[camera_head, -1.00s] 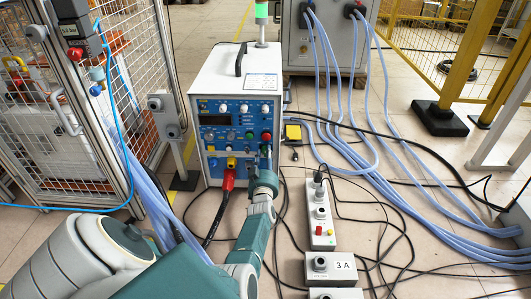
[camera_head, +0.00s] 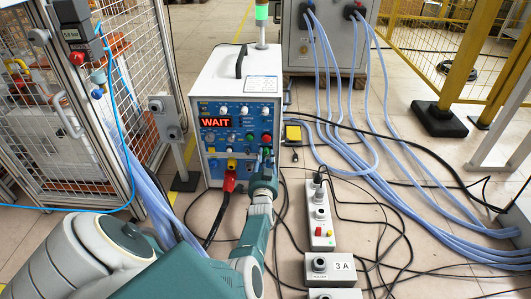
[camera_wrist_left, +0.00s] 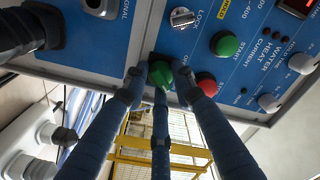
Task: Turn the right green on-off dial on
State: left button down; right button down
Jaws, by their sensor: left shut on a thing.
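The heater's blue control panel (camera_head: 238,113) faces me on the front of a white box, and its display (camera_head: 215,122) reads "WAIT" in red. My left gripper (camera_head: 265,159) is at the panel's lower right. In the left wrist view, the green dial (camera_wrist_left: 161,76) sits between the fingertips of my left gripper (camera_wrist_left: 158,80), which is shut on it. The fingers cover part of the dial, so its pointer position is hard to tell. My right gripper is not in view.
Beside the dial in the wrist view are a green start button (camera_wrist_left: 226,44), a red button (camera_wrist_left: 207,84) and a metal key switch (camera_wrist_left: 182,17). A red plug (camera_head: 230,181) with a black cable is left of my gripper. Blue hoses (camera_head: 375,165) and cables cover the floor at right.

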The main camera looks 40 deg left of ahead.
pick_arm(q)
jog(key=shift+s+f+m, duration=0.25)
jog(key=shift+f+m, duration=0.05)
jog(key=shift+f, duration=0.15)
jog(key=c, duration=1.5)
grip_release()
jog(key=shift+o, duration=0.3)
jog(key=shift+a, duration=0.1)
jog(key=shift+r, duration=0.2)
jog(key=v, duration=0.7)
jog(key=shift+s, duration=0.15)
jog(key=shift+r, duration=0.1)
